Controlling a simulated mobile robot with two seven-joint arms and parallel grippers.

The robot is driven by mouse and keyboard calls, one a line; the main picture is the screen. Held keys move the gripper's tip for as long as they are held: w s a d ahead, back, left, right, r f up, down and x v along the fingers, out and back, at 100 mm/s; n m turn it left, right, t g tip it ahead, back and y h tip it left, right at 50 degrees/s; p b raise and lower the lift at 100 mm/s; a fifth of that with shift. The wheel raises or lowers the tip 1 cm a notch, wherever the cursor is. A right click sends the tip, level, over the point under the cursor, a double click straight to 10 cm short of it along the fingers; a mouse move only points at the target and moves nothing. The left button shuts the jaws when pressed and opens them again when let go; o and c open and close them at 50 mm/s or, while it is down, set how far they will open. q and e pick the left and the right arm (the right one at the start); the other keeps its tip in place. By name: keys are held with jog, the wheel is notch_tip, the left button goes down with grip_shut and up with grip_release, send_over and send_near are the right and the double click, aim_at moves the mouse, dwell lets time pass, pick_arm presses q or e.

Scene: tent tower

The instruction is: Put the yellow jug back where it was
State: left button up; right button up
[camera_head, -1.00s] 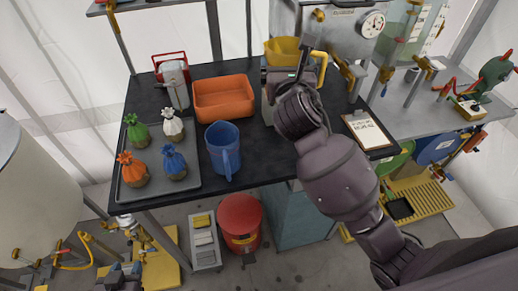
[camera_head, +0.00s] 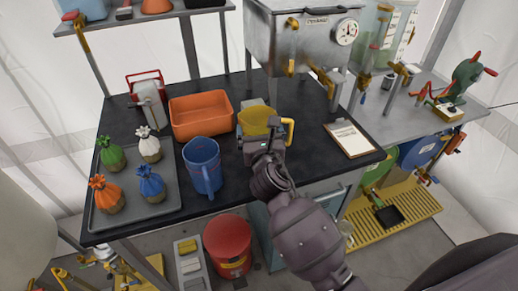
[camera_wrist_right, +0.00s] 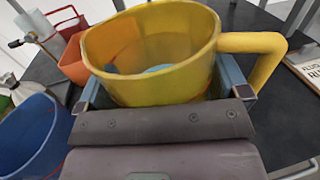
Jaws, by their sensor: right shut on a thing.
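The yellow jug (camera_head: 262,121) is upright over the middle of the black table, just right of the orange bin, with its handle to the right. My right gripper (camera_head: 264,143) is shut on the jug from the near side. The wrist view shows the yellow jug (camera_wrist_right: 150,60) between the two fingers, its open top toward the camera. A grey-beige block-like thing (camera_head: 251,104) shows behind the jug, partly hidden. Whether the jug's base touches anything is hidden by my gripper. My left gripper is not in view.
A blue jug (camera_head: 203,166) stands to the left, close to my right gripper. An orange bin (camera_head: 200,114) is behind it. A grey tray (camera_head: 168,200) holds several tied sacks. A clipboard (camera_head: 349,138) lies at right. A metal box with a gauge (camera_head: 301,38) stands at the back.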

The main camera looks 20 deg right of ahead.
jog(key=shift+f, duration=0.75)
notch_tip(320, 180, down, 4)
jog(key=shift+r+b, duration=0.1)
jog(key=shift+b, duration=0.95)
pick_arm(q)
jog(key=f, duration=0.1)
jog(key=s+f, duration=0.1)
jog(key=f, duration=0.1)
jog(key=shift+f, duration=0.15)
pick_arm(e)
jog(key=shift+r, duration=0.1)
jog(key=o, duration=1)
jog(key=shift+f, duration=0.2)
jog(key=shift+c, duration=0.2)
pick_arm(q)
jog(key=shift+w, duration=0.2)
pick_arm(e)
jog(key=shift+o, duration=0.4)
